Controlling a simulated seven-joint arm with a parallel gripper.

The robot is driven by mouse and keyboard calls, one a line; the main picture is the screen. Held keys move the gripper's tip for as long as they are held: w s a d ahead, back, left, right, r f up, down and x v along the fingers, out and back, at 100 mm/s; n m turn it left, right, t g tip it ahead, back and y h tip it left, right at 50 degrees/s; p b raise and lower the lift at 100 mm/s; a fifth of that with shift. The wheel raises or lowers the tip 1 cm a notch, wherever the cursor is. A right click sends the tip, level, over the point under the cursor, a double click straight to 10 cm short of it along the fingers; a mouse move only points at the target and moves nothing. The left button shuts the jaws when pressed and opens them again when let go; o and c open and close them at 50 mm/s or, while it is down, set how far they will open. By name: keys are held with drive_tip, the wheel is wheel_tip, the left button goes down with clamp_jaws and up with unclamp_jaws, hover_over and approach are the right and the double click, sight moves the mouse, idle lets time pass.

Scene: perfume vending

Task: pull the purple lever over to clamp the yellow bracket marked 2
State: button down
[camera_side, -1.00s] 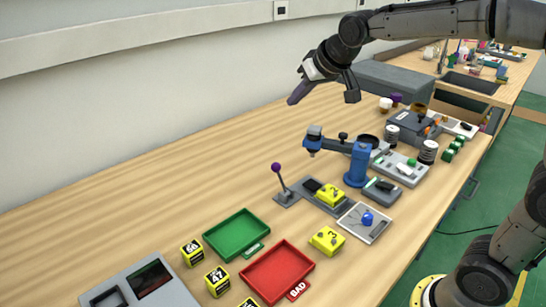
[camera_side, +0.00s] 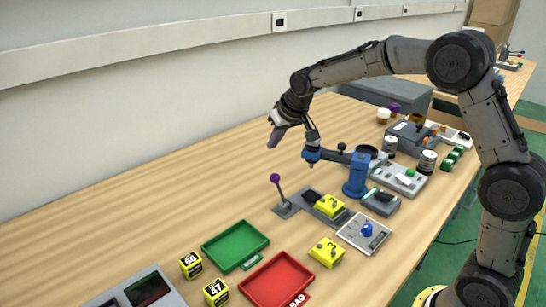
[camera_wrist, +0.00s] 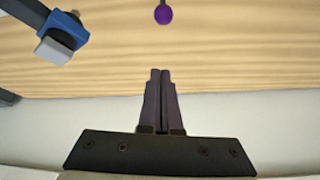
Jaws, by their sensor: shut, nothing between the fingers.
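The purple lever (camera_side: 275,178) stands nearly upright on a grey base plate, leaning slightly left in the side view. Its round purple knob (camera_wrist: 163,14) also shows at the top of the wrist view. The yellow bracket marked 2 (camera_side: 329,205) sits on the grey fixture just right of the lever base. My gripper (camera_side: 271,143) is above and behind the lever, clear of it, fingers pointing down. In the wrist view its two dark fingers (camera_wrist: 160,72) are together with nothing between them.
A blue post with a jointed arm (camera_side: 357,176) stands right of the lever; its blue head (camera_wrist: 65,28) is at the wrist view's upper left. A second yellow bracket (camera_side: 327,252), a green tray (camera_side: 212,259) and a red tray (camera_side: 247,287) lie in front. The table left of the lever is clear.

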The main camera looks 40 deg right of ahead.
sight(279, 178)
drive_tip(key=a+x, duration=0.1)
drive_tip(key=x, duration=0.9)
drive_tip(key=s, duration=0.4)
drive_tip(key=shift+s+d+f, duration=0.1)
drive_tip(key=shift+f, duration=0.1)
drive_tip(key=shift+s+r, duration=0.35)
drive_tip(key=shift+s, duration=0.4)
drive_tip(key=shift+s+r, duration=0.25)
drive_tip(key=shift+s, duration=0.45)
drive_tip(key=s, duration=0.3)
drive_tip(key=shift+s+r, duration=0.15)
drive_tip(key=shift+s, duration=0.25)
drive_tip(key=shift+r, duration=0.2)
drive_tip(key=shift+r, duration=0.7)
